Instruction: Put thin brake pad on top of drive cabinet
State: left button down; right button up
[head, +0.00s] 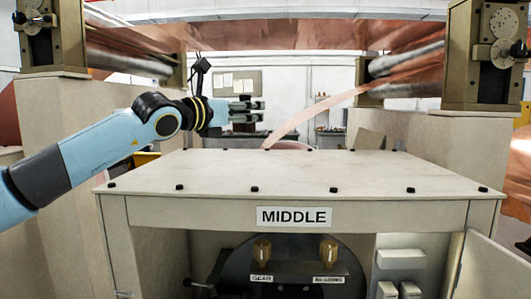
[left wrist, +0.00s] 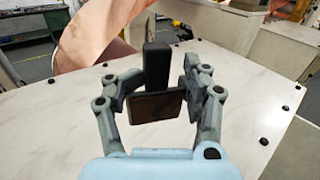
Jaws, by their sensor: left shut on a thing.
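My left gripper (head: 245,110) reaches in from the left in the head view, above the far left part of the pale cabinet top. The left wrist view shows its fingers (left wrist: 157,92) shut on a thin brake pad (left wrist: 157,106), a dark brownish rectangular plate. A dark upright block (left wrist: 157,62) shows just beyond the plate; I cannot tell whether it is part of the pad. The drive cabinet (head: 300,180) carries a MIDDLE label, and its flat top lies below the gripper. The pad is hard to make out in the head view. My right gripper is not in view.
Black knobs (head: 333,190) line the edges of the top, which is otherwise broadly clear. A copper foil strip (head: 315,112) arcs down behind it. Roller stands (head: 487,55) rise at both sides. Below, the cabinet front is open, with brass fittings (head: 262,250) and white boxes (head: 401,258).

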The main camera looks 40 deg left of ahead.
pick_arm(q)
send_over(224, 167)
jog(key=s+d, duration=0.1)
jog(key=d, duration=0.2)
notch_tip(224, 167, down, 3)
jog(key=shift+w+a+f+p, duration=0.45)
jog(key=shift+w+a+f, duration=0.3)
jog(key=shift+a+f, duration=0.15)
jog(key=shift+s+a+f, duration=0.1)
jog(key=shift+a+f, duration=0.1)
jog(key=shift+a, duration=0.4)
jog(key=shift+s+a, duration=0.1)
jog(key=shift+a, duration=0.05)
jog(key=shift+f, duration=0.25)
notch_tip(224, 167, down, 3)
jog(key=shift+f, duration=0.35)
jog(key=c, duration=1.1)
grip_release()
jog(key=shift+f, duration=0.15)
jog(key=o, duration=0.7)
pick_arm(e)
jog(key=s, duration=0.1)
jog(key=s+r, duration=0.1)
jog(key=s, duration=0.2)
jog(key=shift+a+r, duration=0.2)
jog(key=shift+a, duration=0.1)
